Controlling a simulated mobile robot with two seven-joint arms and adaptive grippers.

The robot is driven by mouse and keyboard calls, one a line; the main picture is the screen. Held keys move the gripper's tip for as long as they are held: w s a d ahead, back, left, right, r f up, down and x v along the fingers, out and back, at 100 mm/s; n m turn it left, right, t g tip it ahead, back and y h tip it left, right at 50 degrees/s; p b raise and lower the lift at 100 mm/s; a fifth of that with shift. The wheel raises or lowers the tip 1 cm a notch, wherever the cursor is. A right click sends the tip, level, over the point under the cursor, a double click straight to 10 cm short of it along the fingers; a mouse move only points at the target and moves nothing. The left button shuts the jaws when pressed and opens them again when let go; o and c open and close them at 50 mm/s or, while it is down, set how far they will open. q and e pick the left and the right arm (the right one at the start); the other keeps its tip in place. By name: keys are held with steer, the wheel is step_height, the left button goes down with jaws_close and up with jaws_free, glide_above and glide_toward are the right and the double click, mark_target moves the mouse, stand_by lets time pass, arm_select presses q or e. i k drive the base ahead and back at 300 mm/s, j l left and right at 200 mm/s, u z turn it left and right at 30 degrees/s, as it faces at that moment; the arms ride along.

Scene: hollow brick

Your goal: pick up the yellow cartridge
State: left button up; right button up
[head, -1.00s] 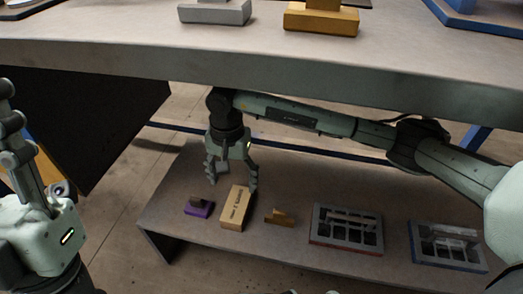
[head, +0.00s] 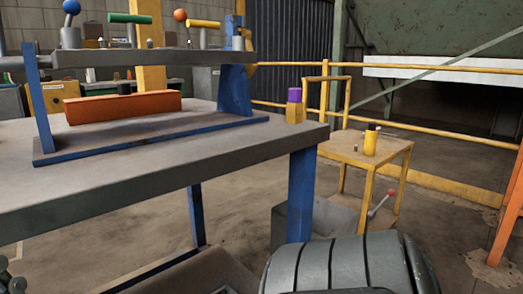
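A yellow cylinder that looks like the yellow cartridge (head: 370,143) stands upright on a small yellow stool (head: 345,154), right of the workbench. A small dark part shows at its top. No gripper is near it. Only a few grey finger parts, apparently of my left gripper (head: 7,279), show at the bottom left corner, and its opening cannot be made out. My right gripper is out of view.
The workbench (head: 60,200) fills the left, carrying a blue-framed fixture (head: 235,90) with an orange block (head: 125,107). A purple and yellow piece (head: 294,106) stands at its corner. A grey bin (head: 318,222) is below. Yellow railings (head: 420,67) stand behind. Floor before the stool looks partly clear.

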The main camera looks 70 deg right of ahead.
mark_target(371, 133)
steer(key=z, duration=2.05)
steer(key=j+z, duration=0.15)
steer(key=z, duration=0.65)
steer(key=k+j+z, duration=0.1)
steer(key=z, duration=0.3)
